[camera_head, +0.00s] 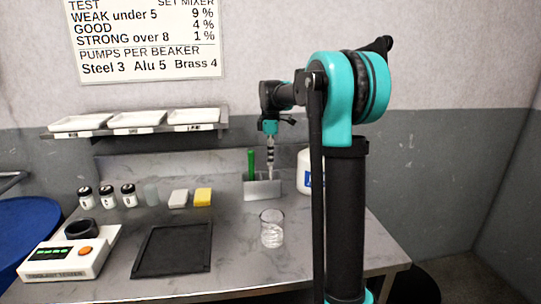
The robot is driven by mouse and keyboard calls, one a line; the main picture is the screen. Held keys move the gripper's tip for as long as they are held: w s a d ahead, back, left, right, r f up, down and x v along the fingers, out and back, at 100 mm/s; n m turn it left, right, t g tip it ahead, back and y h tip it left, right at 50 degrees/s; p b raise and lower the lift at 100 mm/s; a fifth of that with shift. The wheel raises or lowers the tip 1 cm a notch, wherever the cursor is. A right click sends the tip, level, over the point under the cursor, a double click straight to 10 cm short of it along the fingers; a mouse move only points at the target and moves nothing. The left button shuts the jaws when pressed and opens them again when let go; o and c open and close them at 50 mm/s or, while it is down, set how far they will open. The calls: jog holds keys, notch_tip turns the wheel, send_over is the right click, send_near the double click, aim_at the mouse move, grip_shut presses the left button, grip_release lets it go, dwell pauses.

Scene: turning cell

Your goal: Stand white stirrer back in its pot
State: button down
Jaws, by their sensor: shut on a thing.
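My gripper (270,150) points down above the pale pot (263,190) at the back of the bench. It is shut on the white stirrer (270,168), of which a short pale length shows below the fingers. The stirrer's lower end is at the pot's rim or behind its front wall; I cannot tell whether it is inside. A green stirrer (251,163) stands upright in the left part of the same pot.
A clear beaker (272,230) stands in front of the pot. A white bottle (304,172), partly hidden by my arm, is to its right. A yellow block (203,197), a white block (178,198) and several small jars are left. A black mat (172,250) and a tester (70,252) lie nearer.

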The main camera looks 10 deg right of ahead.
dwell(0.4)
jog(key=c, duration=1.3)
grip_release()
jog(key=shift+c, duration=0.2)
